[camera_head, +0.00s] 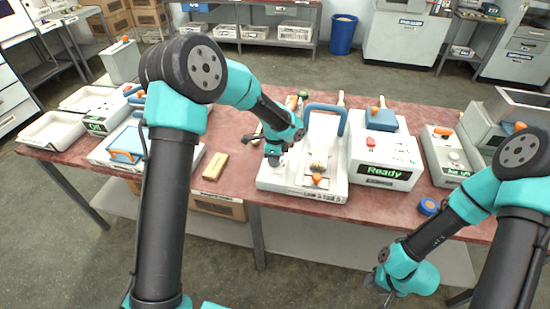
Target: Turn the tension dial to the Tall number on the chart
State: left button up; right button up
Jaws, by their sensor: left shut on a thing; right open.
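The white press (335,180) stands at the middle of the table, with a blue handle, an orange knob (317,180) at its front and a wooden piece (319,160) on its bed. My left gripper (273,160) points down at the left part of the press base and is shut on a small part there, apparently the tension dial, which the jaws mostly hide. The dial's numbers cannot be read. I cannot make out a chart with a Tall number. My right gripper (387,296) is open and empty, low in front of the table.
A white box (385,165) with a green "Ready" display stands right of the press. A wooden block (215,166) lies to the left. White trays (50,132) and machines fill the left end.

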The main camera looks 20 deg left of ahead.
pick_arm(q)
jog(key=m, duration=0.4)
jog(key=shift+m, duration=0.3)
jog(key=m, duration=0.4)
jog(key=shift+m, duration=0.3)
jog(key=o, duration=0.9)
notch_tip(320, 180, up, 17)
jog(key=shift+r, duration=0.2)
